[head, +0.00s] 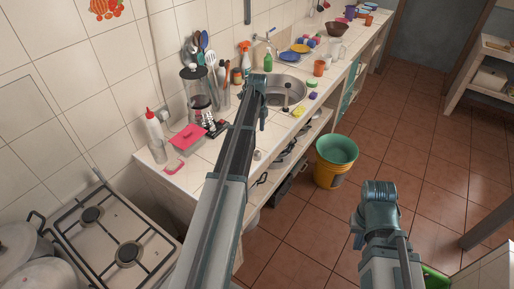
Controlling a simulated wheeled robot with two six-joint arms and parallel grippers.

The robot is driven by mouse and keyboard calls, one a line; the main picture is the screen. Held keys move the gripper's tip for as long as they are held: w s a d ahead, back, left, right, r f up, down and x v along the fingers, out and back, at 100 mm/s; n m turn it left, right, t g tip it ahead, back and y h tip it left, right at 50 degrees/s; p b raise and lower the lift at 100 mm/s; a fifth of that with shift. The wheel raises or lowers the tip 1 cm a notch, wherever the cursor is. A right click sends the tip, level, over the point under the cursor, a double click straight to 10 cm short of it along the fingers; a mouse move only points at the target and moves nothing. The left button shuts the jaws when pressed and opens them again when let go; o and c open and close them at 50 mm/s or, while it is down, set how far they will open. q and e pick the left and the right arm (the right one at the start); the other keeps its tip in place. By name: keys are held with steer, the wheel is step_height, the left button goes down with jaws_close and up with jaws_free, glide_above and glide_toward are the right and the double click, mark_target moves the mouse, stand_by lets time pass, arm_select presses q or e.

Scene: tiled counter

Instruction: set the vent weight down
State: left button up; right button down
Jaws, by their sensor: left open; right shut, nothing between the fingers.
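A small silvery-grey piece (257,155), which looks like the vent weight, sits on the tiled counter (228,150) near its front edge. It is too small to make out in detail. My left gripper (262,118) is over the counter in front of the sink, beyond the small piece and apart from it. It is open, and nothing shows in it. My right gripper (357,238) hangs over the floor to the right of the counter. It is shut and empty.
A stove (110,240) with pots stands at the lower left. A red-lidded container (188,138), a white bottle (154,127) and a utensil holder crowd the counter's back. The sink (284,92) is further on. A green and yellow bucket (334,162) stands on the floor.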

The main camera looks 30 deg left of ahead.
mark_target(257, 152)
arm_select(q)
step_height(257, 152, down, 14)
steer(key=b, duration=1.4)
steer(key=shift+r, duration=0.2)
steer(key=shift+c, duration=0.2)
jaws_close()
